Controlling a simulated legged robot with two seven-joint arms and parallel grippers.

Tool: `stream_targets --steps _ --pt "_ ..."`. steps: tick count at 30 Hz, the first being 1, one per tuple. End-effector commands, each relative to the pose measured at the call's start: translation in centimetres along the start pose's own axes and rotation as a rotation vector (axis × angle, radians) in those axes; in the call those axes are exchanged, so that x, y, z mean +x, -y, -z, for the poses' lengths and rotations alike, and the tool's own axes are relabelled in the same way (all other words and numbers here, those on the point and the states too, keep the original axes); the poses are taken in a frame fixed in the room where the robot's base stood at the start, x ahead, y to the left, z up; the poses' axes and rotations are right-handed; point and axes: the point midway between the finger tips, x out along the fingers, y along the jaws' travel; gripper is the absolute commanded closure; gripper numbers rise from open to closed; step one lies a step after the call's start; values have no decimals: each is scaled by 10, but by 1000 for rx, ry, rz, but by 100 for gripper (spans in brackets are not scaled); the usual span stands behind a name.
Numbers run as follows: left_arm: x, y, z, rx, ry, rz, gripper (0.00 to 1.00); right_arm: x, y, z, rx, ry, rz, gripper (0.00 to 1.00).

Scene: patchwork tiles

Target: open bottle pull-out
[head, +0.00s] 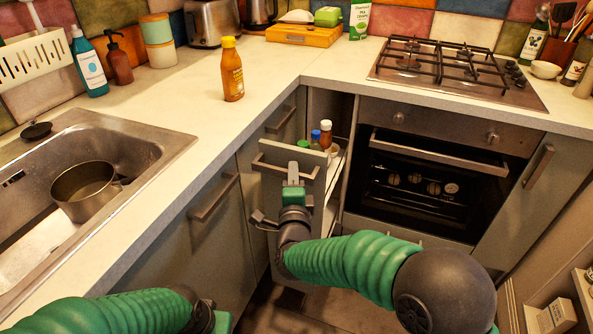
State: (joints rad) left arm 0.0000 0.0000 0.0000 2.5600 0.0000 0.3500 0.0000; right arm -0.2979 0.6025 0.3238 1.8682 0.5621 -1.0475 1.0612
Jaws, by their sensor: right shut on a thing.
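The bottle pull-out (274,153) is a narrow grey unit between the corner cabinet and the oven. It stands partly out, and several bottles show inside, including one with a blue cap (315,136) and a brown one with a white cap (326,137). Its bar handle (264,165) runs across the front panel. My right gripper (293,173) is shut on this handle near its right part. The lower front of the pull-out is partly hidden by my right arm. My left arm shows at the bottom left, but its fingertips are out of view.
The oven (420,180) is right of the pull-out, its door slightly ajar at the top. A corner cabinet handle (214,197) juts out on the left. The worktop (190,115) runs above, with a yellow bottle (232,72). A shelf with small boxes stands at the lower right.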

Motion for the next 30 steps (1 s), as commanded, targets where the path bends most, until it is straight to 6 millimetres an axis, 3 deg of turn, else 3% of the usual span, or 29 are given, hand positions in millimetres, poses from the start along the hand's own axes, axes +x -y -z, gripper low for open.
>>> stream_targets --steps 7,20,21,25,30 --pt "2 0 0 0 0 0 64 -11 -6 -3 -4 -2 -13 100" --pt "2 0 0 0 0 0 64 -13 -6 -4 -4 -2 -13 100" --pt "2 0 0 0 0 0 64 -13 -6 -4 -4 -2 -13 73" --pt "2 0 0 0 0 0 64 -13 -5 -4 -3 -2 -10 56" --pt "2 0 0 0 0 0 64 -13 -2 -5 -2 -1 -5 55"
